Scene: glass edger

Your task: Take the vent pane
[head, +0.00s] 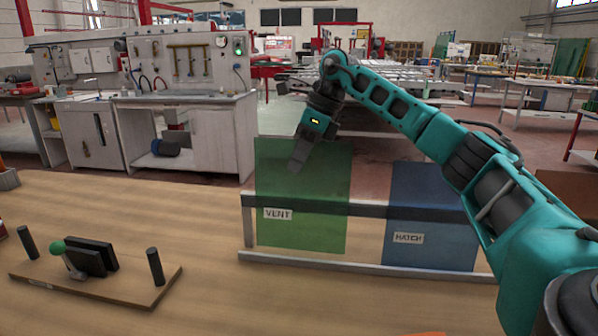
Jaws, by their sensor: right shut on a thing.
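The vent pane (300,221) is a green see-through sheet with a white VENT label. It stands upright in a low metal rack (366,209) on the wooden table. My right gripper (297,162) reaches down from above and is shut on the upper part of the vent pane. The pane's lower edge is at the rack's bottom rail; I cannot tell whether it touches it. My left gripper is not in view.
A blue hatch pane (430,215) with a HATCH label stands in the rack's right part. A wooden board fixture (95,275) with black posts and a green-knobbed lever sits at the left. The table between is clear.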

